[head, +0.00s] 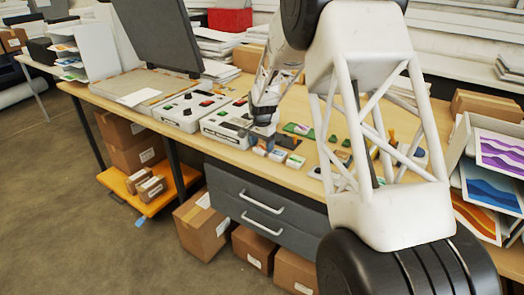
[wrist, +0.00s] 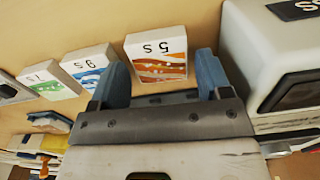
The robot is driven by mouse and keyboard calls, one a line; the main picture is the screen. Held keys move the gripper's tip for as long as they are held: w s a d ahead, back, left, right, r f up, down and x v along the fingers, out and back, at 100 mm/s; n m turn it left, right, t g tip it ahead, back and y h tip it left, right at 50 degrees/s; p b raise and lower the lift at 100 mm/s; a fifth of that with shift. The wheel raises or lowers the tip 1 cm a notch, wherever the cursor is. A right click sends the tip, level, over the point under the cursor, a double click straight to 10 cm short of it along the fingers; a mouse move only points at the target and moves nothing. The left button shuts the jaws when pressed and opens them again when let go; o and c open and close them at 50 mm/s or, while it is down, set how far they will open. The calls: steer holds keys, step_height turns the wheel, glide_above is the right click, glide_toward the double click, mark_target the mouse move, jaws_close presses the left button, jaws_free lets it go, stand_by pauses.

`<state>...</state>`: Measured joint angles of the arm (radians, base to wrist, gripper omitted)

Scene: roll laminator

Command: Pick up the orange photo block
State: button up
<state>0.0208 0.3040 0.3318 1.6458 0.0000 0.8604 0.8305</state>
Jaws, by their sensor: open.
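The orange photo block (wrist: 157,58) is a white block with an orange wavy picture and the upside-down label 5 S. In the wrist view it lies on the tabletop, framed between my gripper's two blue fingers. My gripper (wrist: 157,75) is open, with a gap on each side of the block; I cannot tell how far above it the fingertips are. In the head view my gripper (head: 262,140) points down at the table's front edge, and the orange block (head: 259,151) is partly hidden under it.
A blue-picture block (wrist: 90,66) and a green-picture block (wrist: 48,80) lie in a row to the left in the wrist view. A white machine (wrist: 262,65) stands close on the right. More small items lie behind the row on the wooden table (head: 240,160).

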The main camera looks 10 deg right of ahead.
steer(key=shift+f, duration=0.75)
steer(key=c, duration=0.7)
steer(key=shift+r, duration=0.15)
steer(key=shift+r, duration=0.8)
steer(key=shift+s+r, duration=0.15)
steer(key=shift+r, duration=0.8)
steer(key=s+r, duration=0.1)
steer(key=s, duration=1.4)
steer(key=shift+s+a+r, duration=0.15)
steer(key=shift+s+a, duration=0.05)
steer(key=shift+s, duration=0.15)
